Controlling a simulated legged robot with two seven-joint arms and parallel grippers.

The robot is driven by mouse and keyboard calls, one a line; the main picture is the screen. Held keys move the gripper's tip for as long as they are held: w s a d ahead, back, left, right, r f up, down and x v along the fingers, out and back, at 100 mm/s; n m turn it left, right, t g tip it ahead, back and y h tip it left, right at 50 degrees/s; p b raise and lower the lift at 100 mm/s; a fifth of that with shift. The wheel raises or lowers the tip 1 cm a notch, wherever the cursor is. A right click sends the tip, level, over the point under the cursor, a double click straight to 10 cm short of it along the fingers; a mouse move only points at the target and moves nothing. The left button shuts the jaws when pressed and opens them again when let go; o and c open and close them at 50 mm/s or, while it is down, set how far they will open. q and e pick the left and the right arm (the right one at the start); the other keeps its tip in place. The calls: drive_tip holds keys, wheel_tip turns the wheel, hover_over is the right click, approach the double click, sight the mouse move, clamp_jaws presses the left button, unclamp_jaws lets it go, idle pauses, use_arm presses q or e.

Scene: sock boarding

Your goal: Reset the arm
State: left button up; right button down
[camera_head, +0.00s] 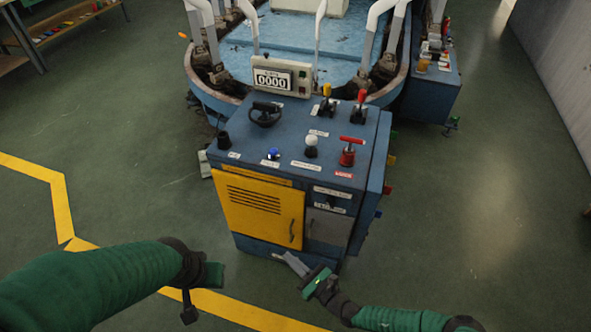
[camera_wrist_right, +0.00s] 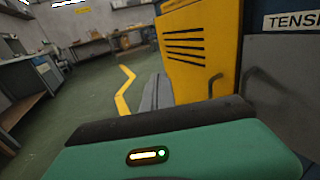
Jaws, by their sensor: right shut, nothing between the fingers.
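My right arm comes in from the lower right of the head view. Its gripper (camera_head: 284,257) is shut and empty, pointing up and left in front of the blue control cabinet's (camera_head: 275,250) lower front edge. In the right wrist view, its grey fingers (camera_wrist_right: 157,92) lie together beyond my green gripper housing. They point toward the floor left of the yellow door (camera_wrist_right: 195,50); I cannot tell if they touch the cabinet. My left arm reaches in from the left. Its gripper (camera_head: 190,300) is a small dark shape below the wrist, and its fingers are not clear.
The cabinet top carries a black handwheel (camera_head: 265,115), levers, a white knob (camera_head: 311,143), a red T-handle (camera_head: 350,150) and a counter display (camera_head: 273,79) reading 0000. Its yellow door (camera_head: 258,210) looks closed. A round machine (camera_head: 225,95) stands behind. Green floor is open on both sides.

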drive_tip(key=s+a+r+n+g+y+p, duration=0.2)
drive_tip(key=s+r+n+g, duration=0.3)
drive_tip(key=s+n+g, duration=0.4)
drive_tip(key=s+d+r+n+g+h+p, duration=0.2)
drive_tip(key=s+d+r+n+g+h, duration=0.3)
drive_tip(key=s+d+n, duration=0.4)
drive_tip(key=w+d+r+n+t+h+p, duration=0.1)
drive_tip(key=d+r+n+t+h+p, duration=0.1)
drive_tip(key=d+r+n+h, duration=0.2)
drive_tip(key=w+d+r+n+t+h+p, duration=0.1)
drive_tip(key=d+r+n+h, duration=0.4)
drive_tip(key=d+r, duration=0.5)
wheel_tip(320, 180, up, 7)
drive_tip(key=shift+d+r+t+h+p, duration=0.1)
drive_tip(key=shift+d+t+h+p, duration=0.1)
drive_tip(key=shift+t+h+p, duration=0.2)
